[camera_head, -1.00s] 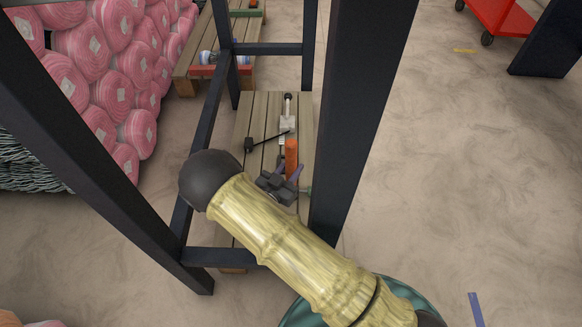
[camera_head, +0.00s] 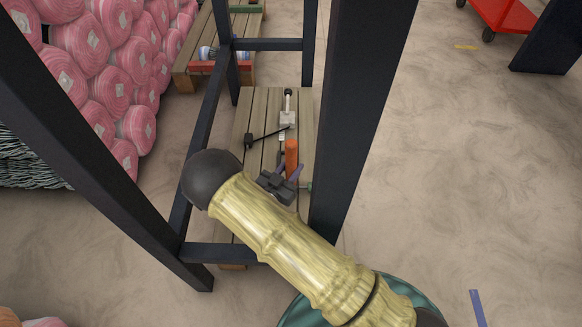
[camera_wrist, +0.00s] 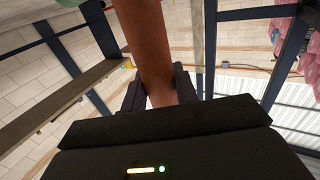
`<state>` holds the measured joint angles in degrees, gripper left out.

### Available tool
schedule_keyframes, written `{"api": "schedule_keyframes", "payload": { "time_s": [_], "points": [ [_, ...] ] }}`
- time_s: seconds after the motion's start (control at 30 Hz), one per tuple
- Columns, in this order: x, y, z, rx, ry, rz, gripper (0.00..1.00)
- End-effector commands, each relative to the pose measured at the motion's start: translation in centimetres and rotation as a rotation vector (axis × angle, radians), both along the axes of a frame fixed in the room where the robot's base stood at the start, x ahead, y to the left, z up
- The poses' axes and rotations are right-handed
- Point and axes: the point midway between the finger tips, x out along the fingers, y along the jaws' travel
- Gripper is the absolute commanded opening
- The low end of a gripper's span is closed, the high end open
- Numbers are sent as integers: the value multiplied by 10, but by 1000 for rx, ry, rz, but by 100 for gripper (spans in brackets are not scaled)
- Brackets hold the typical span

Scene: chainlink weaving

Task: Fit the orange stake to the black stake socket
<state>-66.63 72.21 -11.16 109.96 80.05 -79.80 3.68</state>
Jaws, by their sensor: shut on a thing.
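The orange stake (camera_head: 291,157) stands about upright over a slatted wooden pallet in the head view. My gripper (camera_head: 292,177) is shut on its lower part as seen there. In the wrist view my gripper (camera_wrist: 158,92) has one finger on each side of the stake (camera_wrist: 148,40), which runs out of the top of the picture. A small black block (camera_head: 249,143) with a thin dark rod lies left of the stake. I cannot tell whether this block is the stake socket. The far end of the stake is not clear to see.
A grey-white fitting with a black knob (camera_head: 288,116) stands on the pallet (camera_head: 263,105) behind the stake. Dark frame posts (camera_head: 362,110) rise close on both sides of my arm. Pink rolls (camera_head: 105,75) are stacked at left. The floor at right is mostly clear.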

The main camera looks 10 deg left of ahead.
Motion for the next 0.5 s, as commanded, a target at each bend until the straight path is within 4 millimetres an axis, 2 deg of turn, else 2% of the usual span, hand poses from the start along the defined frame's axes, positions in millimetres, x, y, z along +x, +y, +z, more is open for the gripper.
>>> {"api": "schedule_keyframes", "payload": {
  "time_s": [0.13, 0.17, 0.27, 0.5],
  "points": [
    [0, -1, 0, -1, 0, -1, 1],
    [0, -1, 0, -1, 0, -1, 35],
    [0, -1, 0, -1, 1, -1, 55],
    [0, -1, -1, -1, 3, -1, 55]
  ]
}}
